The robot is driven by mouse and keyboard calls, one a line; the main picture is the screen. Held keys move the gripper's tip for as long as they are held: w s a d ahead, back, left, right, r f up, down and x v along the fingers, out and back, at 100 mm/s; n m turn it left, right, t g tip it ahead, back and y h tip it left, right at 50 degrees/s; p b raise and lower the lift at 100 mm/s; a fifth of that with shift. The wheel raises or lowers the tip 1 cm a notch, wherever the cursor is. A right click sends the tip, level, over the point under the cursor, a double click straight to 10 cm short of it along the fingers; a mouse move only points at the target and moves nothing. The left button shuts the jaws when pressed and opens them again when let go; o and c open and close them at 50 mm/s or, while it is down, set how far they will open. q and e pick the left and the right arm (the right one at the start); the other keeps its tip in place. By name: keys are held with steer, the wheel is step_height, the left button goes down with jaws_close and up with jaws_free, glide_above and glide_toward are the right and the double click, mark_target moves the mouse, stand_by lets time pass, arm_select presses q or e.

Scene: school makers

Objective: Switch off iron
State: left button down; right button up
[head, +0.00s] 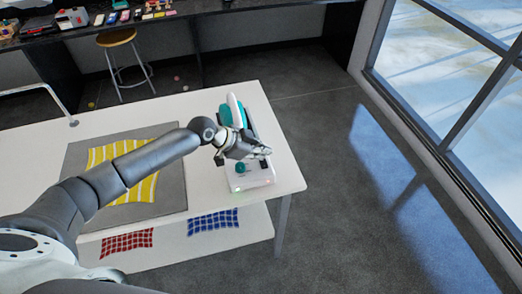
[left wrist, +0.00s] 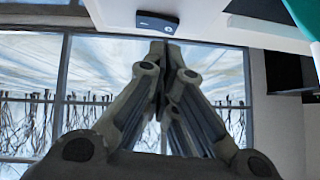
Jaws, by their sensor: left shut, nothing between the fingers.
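The iron (head: 235,108), white and teal, stands on its white base (head: 252,184) at the right end of the white table. The base has a teal knob (head: 240,168) and small reddish and greenish spots on its front edge. My left gripper (head: 266,152) is over the base, in front of the iron, and hides part of both. In the left wrist view its fingers (left wrist: 167,48) are closed together and empty. Their tips are close to a dark panel (left wrist: 157,21) on a white surface; I cannot tell if they touch. My right gripper is not in view.
Red (head: 127,242) and blue (head: 213,222) checked cloths lie on a lower shelf. A stool (head: 117,38) stands behind. The floor right of the table is clear.

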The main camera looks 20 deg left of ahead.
arm_select(q)
steer(key=shift+a+f, duration=0.1)
steer(key=shift+f, duration=0.55)
steer(key=shift+w+a+f+b, duration=0.15)
steer(key=shift+f+b, duration=0.45)
steer(key=shift+b, duration=0.65)
steer(key=shift+r+g+p, duration=0.3)
steer(key=shift+p, duration=0.1)
